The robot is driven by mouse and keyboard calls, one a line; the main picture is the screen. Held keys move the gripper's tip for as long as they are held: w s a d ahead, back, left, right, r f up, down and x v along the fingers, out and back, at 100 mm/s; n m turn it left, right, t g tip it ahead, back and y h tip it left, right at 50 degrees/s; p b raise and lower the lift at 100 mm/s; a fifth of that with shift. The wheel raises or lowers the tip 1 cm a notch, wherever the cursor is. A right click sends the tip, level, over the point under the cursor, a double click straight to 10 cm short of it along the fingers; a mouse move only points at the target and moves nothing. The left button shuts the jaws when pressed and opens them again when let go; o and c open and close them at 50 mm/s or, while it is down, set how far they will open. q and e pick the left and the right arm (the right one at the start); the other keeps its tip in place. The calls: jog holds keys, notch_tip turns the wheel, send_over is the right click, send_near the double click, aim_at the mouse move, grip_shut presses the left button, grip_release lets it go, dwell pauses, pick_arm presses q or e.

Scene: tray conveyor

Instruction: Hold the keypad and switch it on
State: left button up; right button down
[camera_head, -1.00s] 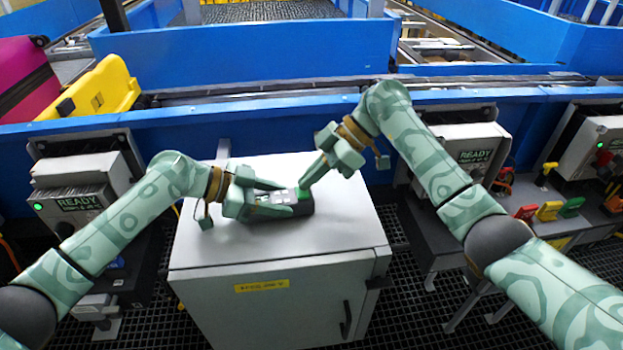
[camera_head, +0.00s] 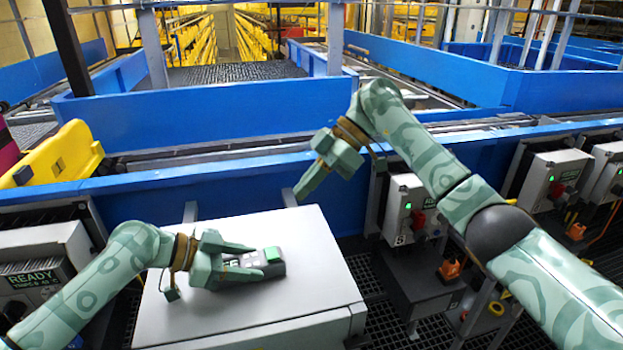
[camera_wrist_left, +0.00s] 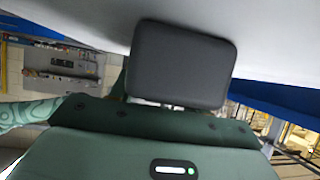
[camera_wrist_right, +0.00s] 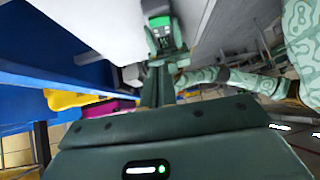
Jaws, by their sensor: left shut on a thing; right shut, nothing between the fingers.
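The dark keypad (camera_head: 262,264) lies on top of the white cabinet, with a green button (camera_head: 272,254) at its far right end. My left gripper (camera_head: 250,258) is shut on the keypad, its fingers along the sides. In the left wrist view the dark back of the keypad (camera_wrist_left: 180,66) fills the middle. My right gripper (camera_head: 302,196) is shut and empty, raised above the cabinet's far edge and apart from the keypad. The right wrist view shows the keypad (camera_wrist_right: 165,36) and its green button (camera_wrist_right: 160,20) beyond the shut fingers.
The white cabinet (camera_head: 320,285) has bare top to the right of the keypad. A blue conveyor wall (camera_head: 250,181) runs behind it. Control boxes (camera_head: 415,205) stand to the right, and another READY box (camera_head: 40,275) stands to the left. A yellow tray (camera_head: 55,155) is at the far left.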

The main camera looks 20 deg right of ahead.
jog(key=shift+w+d+r, duration=0.1)
jog(key=shift+d+r, duration=0.4)
jog(key=shift+s+r+g, duration=0.1)
jog(key=shift+s+g, duration=0.2)
jog(key=shift+s, duration=0.45)
send_over(268, 258)
jog(key=w+d, duration=0.1)
jog(key=d, duration=0.2)
notch_tip(268, 258, down, 7)
jog(key=shift+r, duration=0.1)
jog(key=f, duration=0.3)
jog(key=shift+s+a+f, duration=0.15)
jog(key=shift+s+f, duration=0.05)
jog(key=shift+f, duration=0.45)
